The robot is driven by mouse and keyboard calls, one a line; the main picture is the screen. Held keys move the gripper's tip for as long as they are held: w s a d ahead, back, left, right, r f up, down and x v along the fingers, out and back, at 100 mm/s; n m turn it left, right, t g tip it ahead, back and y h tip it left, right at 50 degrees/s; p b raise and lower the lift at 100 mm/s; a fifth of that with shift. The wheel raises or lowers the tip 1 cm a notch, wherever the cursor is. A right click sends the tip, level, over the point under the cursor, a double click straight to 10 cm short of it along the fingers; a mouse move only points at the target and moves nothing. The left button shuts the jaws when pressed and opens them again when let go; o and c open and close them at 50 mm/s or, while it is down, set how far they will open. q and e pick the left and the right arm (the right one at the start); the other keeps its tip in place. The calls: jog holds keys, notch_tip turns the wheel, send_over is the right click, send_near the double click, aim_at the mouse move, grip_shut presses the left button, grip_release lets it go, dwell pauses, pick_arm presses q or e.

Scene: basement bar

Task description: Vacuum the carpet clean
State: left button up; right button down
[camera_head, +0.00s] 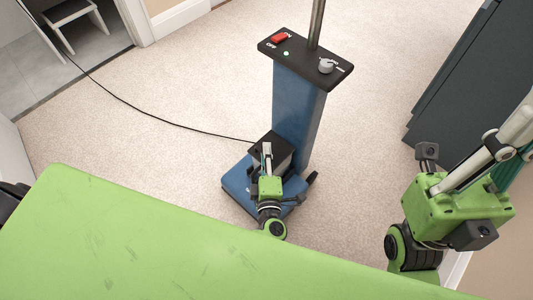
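The upright vacuum (297,105) stands on the beige carpet (180,80) ahead of me. It has a blue body, a blue base, and a black top panel with a red ON/OFF switch, a lit green light and a grey knob. A metal pole rises from it out of view. My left gripper (266,155) overlaps the black box on the base; its narrow fingers look close together. I cannot tell whether they touch the vacuum or hold anything. My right gripper (508,140) is raised at the right, away from the vacuum, its fingertips cut off by the frame.
A black cord (140,108) runs from the vacuum's base to the upper left. A white step stool (75,15) stands on grey tile beyond a doorway. A dark cabinet (450,90) stands at right. Open carpet surrounds the vacuum.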

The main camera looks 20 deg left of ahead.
pick_arm(q)
jog(key=v, duration=1.2)
